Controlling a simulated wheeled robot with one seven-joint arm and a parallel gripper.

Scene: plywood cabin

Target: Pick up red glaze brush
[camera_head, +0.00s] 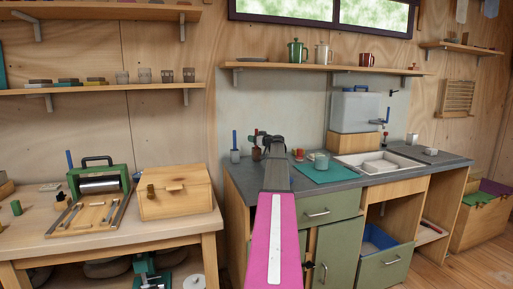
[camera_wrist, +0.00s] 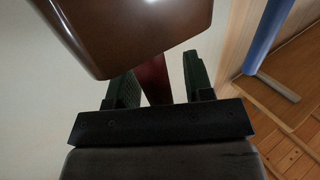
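My gripper (camera_wrist: 160,85) is open, with its two green-padded fingers spread in the wrist view. A dark red, narrow piece (camera_wrist: 153,82), likely the red brush's handle, stands between the fingers. It is close to the left finger, and a gap shows beside the right one. A glossy brown, round-cornered thing (camera_wrist: 130,35) covers its upper part; I cannot tell whether they are joined. In the head view my gripper (camera_head: 266,138) is over the counter's left back, by a small reddish-brown jar (camera_head: 256,153). My arm hides much there.
A blue brush (camera_head: 235,139) stands in a grey jar (camera_head: 235,156) left of my gripper; a blue handle (camera_wrist: 266,35) shows in the wrist view. A teal mat (camera_head: 312,174) and sink (camera_head: 378,165) lie right. A shelf (camera_head: 320,67) with mugs is above.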

